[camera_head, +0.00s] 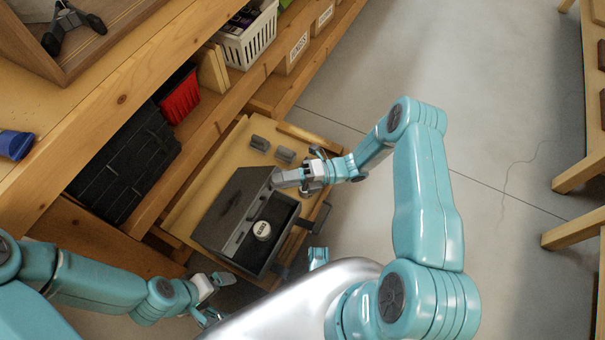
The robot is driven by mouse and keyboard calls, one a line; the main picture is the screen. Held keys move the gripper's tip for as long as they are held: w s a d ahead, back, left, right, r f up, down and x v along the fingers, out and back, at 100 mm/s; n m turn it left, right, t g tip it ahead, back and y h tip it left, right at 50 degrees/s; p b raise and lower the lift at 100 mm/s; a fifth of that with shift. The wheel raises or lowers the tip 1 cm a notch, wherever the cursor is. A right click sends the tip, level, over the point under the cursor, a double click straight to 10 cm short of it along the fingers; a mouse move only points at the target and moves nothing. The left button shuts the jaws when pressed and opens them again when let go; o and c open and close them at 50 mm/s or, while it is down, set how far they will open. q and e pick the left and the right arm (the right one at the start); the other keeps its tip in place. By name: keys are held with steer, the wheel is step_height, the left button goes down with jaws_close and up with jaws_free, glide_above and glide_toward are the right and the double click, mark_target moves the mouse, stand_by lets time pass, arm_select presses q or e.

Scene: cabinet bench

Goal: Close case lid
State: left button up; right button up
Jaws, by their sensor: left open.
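A dark grey case (287,222) sits on a low wooden shelf board in the middle of the view. Its lid (232,205) is on the left side and stands raised, so the case is open. A round tin with a white label (262,230) shows inside. My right gripper (297,178) is at the far right corner of the case, close to the lid's far end; whether it touches the case and how its jaws stand cannot be told. My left gripper (213,292) is open and empty, low at the near left, apart from the case.
Two small grey blocks (285,155) lie on the board beyond the case. A black ribbed case (125,165), a red bin (180,97) and a white basket (247,42) stand on the bench shelf at left.

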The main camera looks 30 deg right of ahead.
steer(key=v, duration=0.5)
steer(key=shift+s+d+f, duration=0.1)
steer(key=shift+s+d, duration=0.05)
steer(key=shift+d, duration=0.25)
